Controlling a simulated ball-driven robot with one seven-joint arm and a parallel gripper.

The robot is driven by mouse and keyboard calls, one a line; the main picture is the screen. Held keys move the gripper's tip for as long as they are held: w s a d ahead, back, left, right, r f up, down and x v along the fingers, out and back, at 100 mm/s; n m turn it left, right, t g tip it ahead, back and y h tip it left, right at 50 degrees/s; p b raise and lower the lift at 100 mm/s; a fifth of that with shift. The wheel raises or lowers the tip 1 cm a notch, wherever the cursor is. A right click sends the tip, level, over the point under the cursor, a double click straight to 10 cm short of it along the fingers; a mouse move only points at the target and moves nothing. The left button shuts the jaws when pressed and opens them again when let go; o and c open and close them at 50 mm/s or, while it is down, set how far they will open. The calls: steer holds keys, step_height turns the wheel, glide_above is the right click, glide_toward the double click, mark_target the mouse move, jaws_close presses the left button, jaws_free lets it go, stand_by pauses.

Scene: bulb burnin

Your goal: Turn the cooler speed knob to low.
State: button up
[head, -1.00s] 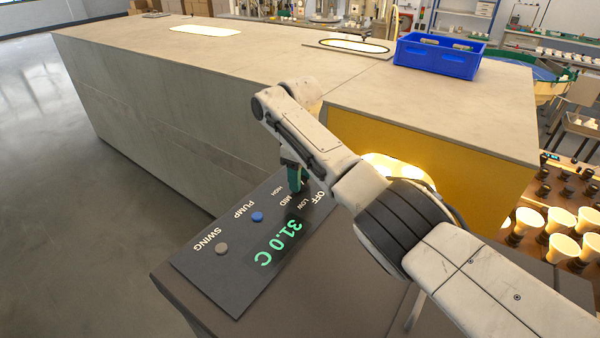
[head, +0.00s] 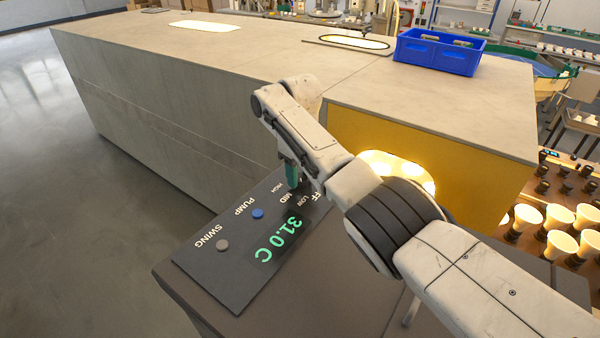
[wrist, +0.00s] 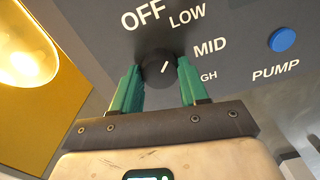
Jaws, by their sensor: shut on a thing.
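The cooler speed knob (wrist: 158,68) is a dark round knob on the grey control panel (wrist: 235,75), with OFF, LOW, MID and HIGH printed around it. In the wrist view its white pointer line slants up and right, roughly toward LOW. My gripper (wrist: 160,76) has its two green fingers shut on the knob, one on each side. In the head view my gripper (head: 293,180) reaches down to the panel (head: 215,275), where the knob is mostly hidden by the fingers and arm.
The blue PUMP button (head: 257,213) and grey SWING button (head: 222,244) are beside the knob. A large grey cabinet (head: 180,120) with a yellow end wall (head: 470,180) stands just behind. A blue bin (head: 438,52) is on top.

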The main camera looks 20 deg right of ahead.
mark_target(300, 176)
steer(key=o, duration=1.1)
steer(key=shift+c, duration=0.2)
steer(key=shift+r, duration=0.1)
step_height(300, 176, up, 11)
steer(key=b, duration=0.2)
steer(key=shift+b, duration=0.35)
steer(key=shift+f, duration=0.2)
